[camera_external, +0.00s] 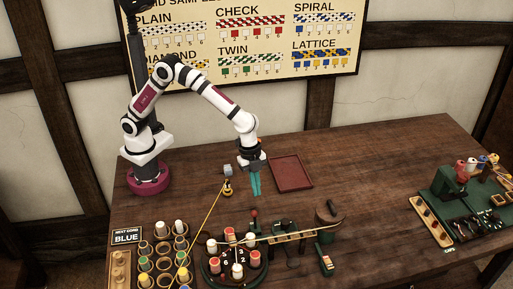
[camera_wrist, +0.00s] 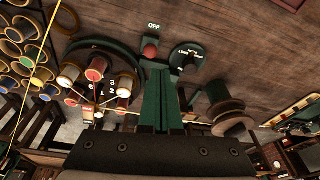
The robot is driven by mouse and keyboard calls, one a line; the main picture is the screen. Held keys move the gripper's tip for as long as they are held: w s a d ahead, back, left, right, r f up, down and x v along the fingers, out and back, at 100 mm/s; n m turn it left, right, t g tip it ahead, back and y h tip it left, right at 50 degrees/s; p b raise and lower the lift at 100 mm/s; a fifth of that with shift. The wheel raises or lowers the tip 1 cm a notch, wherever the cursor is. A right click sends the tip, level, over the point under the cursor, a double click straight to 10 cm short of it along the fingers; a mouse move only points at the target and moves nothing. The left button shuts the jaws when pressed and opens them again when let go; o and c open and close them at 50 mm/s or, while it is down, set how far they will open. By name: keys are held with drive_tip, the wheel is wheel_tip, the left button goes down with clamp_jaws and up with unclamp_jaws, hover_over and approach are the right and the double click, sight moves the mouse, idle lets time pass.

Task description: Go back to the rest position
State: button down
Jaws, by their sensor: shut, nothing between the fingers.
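My gripper (camera_external: 256,184) hangs over the middle of the table (camera_external: 375,160), pointing down, with its green fingers shut together and nothing between them. In the wrist view the closed gripper fingers (camera_wrist: 163,85) show against the table. In the external view the gripper is behind the round numbered bobbin plate (camera_external: 208,272) and to the left of the red tray (camera_external: 291,172). My arm is bent, with the elbow raised.
Cups with bobbins (camera_external: 163,248) stand front left by a sign reading BLUE (camera_external: 126,236). A yellow cord (camera_external: 208,215) runs from a small post. A green machine (camera_external: 450,185) is far right.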

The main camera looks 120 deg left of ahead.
drive_tip(key=shift+s+a+r, duration=0.6)
drive_tip(key=shift+s+r, duration=0.1)
drive_tip(key=shift+r, duration=0.05)
drive_tip(key=s+d+r+g+y, duration=0.15)
drive_tip(key=s+r, duration=0.25)
drive_tip(key=s, duration=0.7)
drive_tip(key=s+d+r, duration=0.3)
drive_tip(key=s, duration=0.7)
drive_tip(key=s+f+n+g+y, duration=0.1)
drive_tip(key=s, duration=1.1)
drive_tip(key=shift+a, duration=0.45)
drive_tip(key=c, duration=1.5)
unclamp_jaws()
drive_tip(key=shift+c, duration=0.2)
